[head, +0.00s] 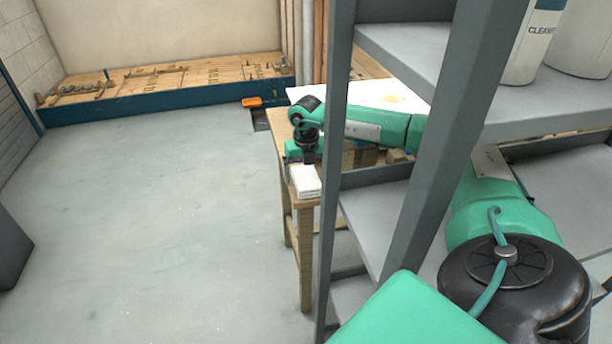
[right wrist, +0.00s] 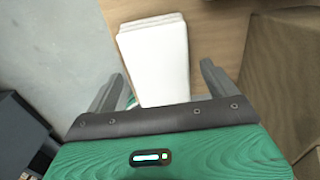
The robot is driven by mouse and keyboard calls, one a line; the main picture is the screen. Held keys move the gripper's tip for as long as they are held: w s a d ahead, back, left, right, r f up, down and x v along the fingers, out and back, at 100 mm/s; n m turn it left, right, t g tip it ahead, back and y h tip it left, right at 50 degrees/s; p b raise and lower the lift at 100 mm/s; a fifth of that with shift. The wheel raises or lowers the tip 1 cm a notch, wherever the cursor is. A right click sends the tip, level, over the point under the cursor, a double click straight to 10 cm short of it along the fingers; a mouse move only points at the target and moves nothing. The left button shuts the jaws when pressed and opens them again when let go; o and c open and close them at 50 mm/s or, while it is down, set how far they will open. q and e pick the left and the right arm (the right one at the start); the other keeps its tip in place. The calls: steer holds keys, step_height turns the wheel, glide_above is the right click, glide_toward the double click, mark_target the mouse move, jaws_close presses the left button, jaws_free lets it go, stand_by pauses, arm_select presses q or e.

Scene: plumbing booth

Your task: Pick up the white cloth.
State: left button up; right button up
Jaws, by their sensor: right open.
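The white cloth (head: 306,180) is a folded, flat stack at the corner of a wooden table (head: 304,215) in the head view. In the right wrist view the cloth (right wrist: 155,50) lies between my open fingers and reaches out past their tips. My right gripper (head: 307,157) is just above the cloth in the head view. In the right wrist view my right gripper (right wrist: 163,75) is open with nothing clamped. The gap between the fingers and the cloth's height is hard to judge. My left gripper is out of view.
A grey metal shelf (head: 410,60) with a cleaner bottle (head: 527,45) stands close in front of my right arm and partly hides it. A low wooden platform (head: 170,80) runs along the back wall.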

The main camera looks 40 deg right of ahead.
mark_target(306, 176)
steer(key=shift+f, duration=0.1)
steer(key=shift+c, duration=0.2)
steer(key=c, duration=1)
steer(key=shift+c, duration=0.2)
step_height(306, 176, up, 20)
steer(key=o, duration=0.5)
steer(key=shift+c, duration=0.2)
steer(key=c, duration=0.3)
steer(key=shift+c, duration=0.2)
